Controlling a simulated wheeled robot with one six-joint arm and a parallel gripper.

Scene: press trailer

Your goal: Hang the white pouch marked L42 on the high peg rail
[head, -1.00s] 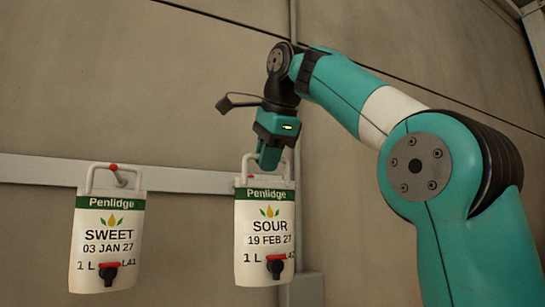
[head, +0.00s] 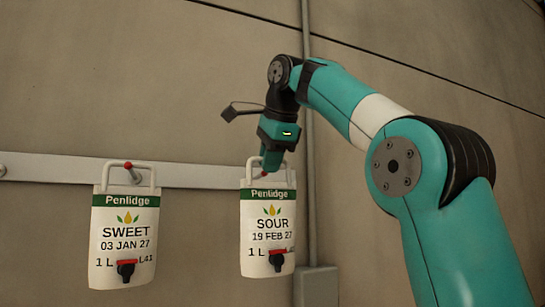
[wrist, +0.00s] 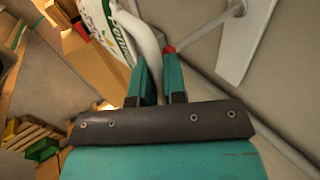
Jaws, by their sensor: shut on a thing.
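A white pouch with a green Penlidge band, marked SOUR 19 FEB 27 (head: 268,222), hangs upright below my gripper (head: 270,165). Its lower-right code, partly behind the black tap, looks like L42. My gripper is shut on its white loop handle, which also shows in the wrist view (wrist: 148,42). The grey peg rail (head: 190,176) runs along the wall behind the pouch. In the wrist view a red-tipped peg (wrist: 170,50) is close beside the handle at the fingertips. I cannot tell whether the handle is around it.
A similar pouch marked SWEET, L41 (head: 124,245), hangs to the left on a red-tipped peg (head: 129,166). Another peg (head: 3,171) shows at the left edge. A conduit (head: 309,130) and wall box (head: 316,287) stand right of the held pouch.

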